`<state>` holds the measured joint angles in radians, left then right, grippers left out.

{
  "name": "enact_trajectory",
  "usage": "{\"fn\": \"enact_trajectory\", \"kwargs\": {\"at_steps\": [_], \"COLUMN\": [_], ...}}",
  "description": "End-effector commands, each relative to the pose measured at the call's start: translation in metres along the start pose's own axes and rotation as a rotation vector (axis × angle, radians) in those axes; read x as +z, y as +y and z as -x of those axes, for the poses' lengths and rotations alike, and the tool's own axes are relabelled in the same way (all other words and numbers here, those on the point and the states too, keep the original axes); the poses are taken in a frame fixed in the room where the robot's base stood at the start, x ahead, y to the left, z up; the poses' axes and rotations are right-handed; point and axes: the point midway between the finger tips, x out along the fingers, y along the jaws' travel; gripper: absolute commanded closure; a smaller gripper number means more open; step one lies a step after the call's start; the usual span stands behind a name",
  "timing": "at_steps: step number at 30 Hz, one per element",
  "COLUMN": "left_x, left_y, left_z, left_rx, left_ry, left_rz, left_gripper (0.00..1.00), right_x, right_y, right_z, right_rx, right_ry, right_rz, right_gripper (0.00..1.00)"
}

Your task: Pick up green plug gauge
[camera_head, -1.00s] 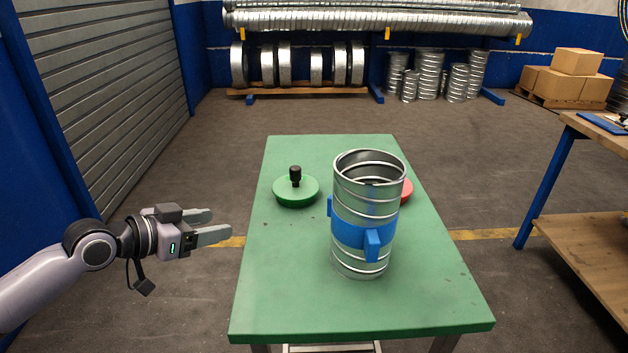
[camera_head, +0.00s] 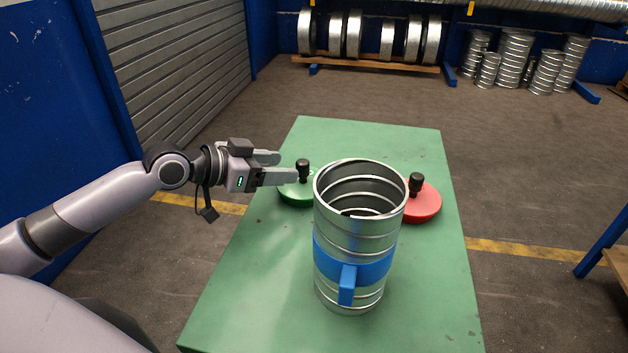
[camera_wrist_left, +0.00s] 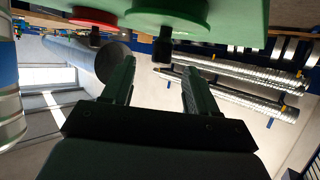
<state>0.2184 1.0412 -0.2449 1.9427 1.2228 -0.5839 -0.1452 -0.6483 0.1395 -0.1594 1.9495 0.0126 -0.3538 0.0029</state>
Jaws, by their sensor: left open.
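The green plug gauge (camera_head: 295,197), a green disc with an upright black knob, sits on the green table, partly hidden by my left gripper and the duct. My left gripper (camera_head: 287,167) is open and empty, its fingers pointing right at the knob. In the left wrist view, the green plug gauge (camera_wrist_left: 165,16) shows at the top. Its knob lies just beyond the open fingertips of my left gripper (camera_wrist_left: 160,66), in line with the gap between them. I see no contact. My right gripper is not in view.
A metal spiral duct (camera_head: 350,235) with a blue band and handle stands upright close to the right of the gauge. A red plug gauge (camera_head: 425,203) is behind it on the right. The green table (camera_head: 250,270) is clear at its front left.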

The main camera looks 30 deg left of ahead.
Motion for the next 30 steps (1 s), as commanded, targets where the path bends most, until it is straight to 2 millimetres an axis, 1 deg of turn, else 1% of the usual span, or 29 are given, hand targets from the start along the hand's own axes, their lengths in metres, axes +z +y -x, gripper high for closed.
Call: {"fn": "enact_trajectory", "kwargs": {"at_steps": [11,18,21,24,30], "left_x": [0.001,0.005,0.005,0.006,0.006], "left_y": [-0.001,-0.003,-0.003,-0.003,-0.003], "left_z": [-0.027,-0.058,-0.067,-0.070,-0.071], "left_rx": [0.001,0.001,0.001,0.000,0.000], "left_ry": [0.001,0.002,0.001,0.000,0.000], "left_rz": [0.004,0.004,0.001,0.001,0.000], "left_gripper": [0.42,0.42,0.42,0.42,0.42], "right_x": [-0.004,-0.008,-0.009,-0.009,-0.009], "right_y": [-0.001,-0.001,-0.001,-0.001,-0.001], "right_z": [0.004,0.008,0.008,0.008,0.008], "right_rx": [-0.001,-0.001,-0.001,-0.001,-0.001], "right_ry": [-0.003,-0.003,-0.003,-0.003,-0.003], "right_rz": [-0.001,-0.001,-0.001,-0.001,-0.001], "right_gripper": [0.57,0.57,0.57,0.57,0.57]}}
